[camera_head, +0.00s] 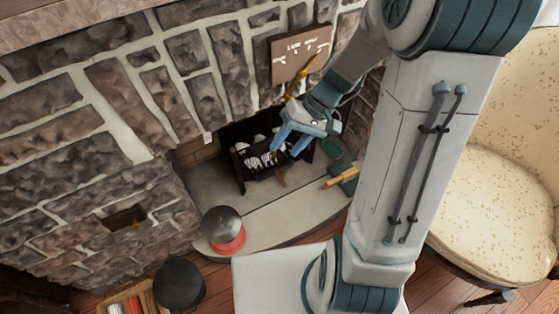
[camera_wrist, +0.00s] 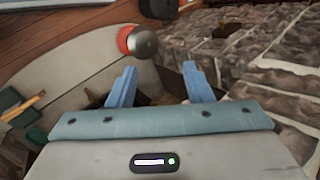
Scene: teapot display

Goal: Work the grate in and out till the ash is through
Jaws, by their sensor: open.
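The grate (camera_head: 262,160) is a black metal basket in the stone fireplace opening, with pale ash or burnt lumps in it. A small brown piece (camera_head: 281,178), perhaps its handle, sticks out at the front. My gripper (camera_head: 281,147) is open at the grate's right front, its blue fingers overlapping the basket in the head view. In the wrist view, my gripper (camera_wrist: 158,85) has its fingers apart with nothing clearly between them. The grate is mostly hidden behind the gripper body there. I cannot tell whether the fingers touch the grate.
A red pot with a grey domed lid (camera_head: 224,231) stands on the pale hearth (camera_head: 265,225). A green box with a wooden handle (camera_head: 345,180) lies right. A dark round stool or pot (camera_head: 179,283) is at front left. A cream chair (camera_head: 495,200) stands right. A wooden sign (camera_head: 301,54) hangs above.

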